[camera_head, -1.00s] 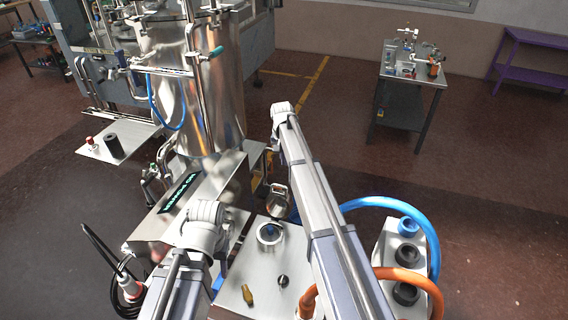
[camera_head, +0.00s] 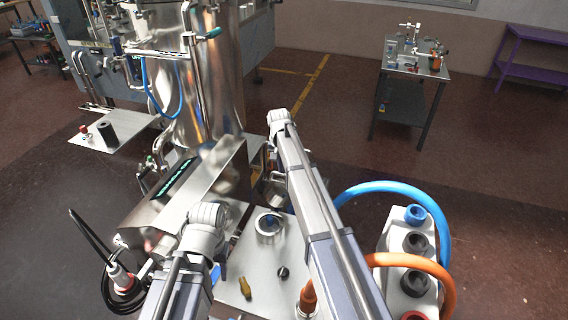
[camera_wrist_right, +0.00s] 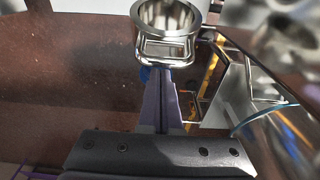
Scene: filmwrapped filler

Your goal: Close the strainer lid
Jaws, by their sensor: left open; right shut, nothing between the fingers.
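A shiny round metal piece with a rectangular loop, which looks like the strainer part, stands at the top of the right wrist view (camera_wrist_right: 167,48). In the head view a small metal cup (camera_head: 270,188), apparently the same piece, sits beside the machine, partly behind my right arm. I cannot tell for sure which part is the lid. My right gripper (camera_wrist_right: 161,74) is shut and empty, its fingertips just below the loop; contact is unclear. My left arm reaches in at the lower left of the head view, but its fingers are hidden.
A steel plate (camera_head: 251,268) carries a round metal fitting (camera_head: 268,226), a yellow-handled tool (camera_head: 245,287) and a black knob (camera_head: 283,272). A tall steel vessel (camera_head: 205,85) stands behind. Blue (camera_head: 432,213) and orange (camera_head: 410,259) hoses loop at the right, by a white block (camera_head: 397,232).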

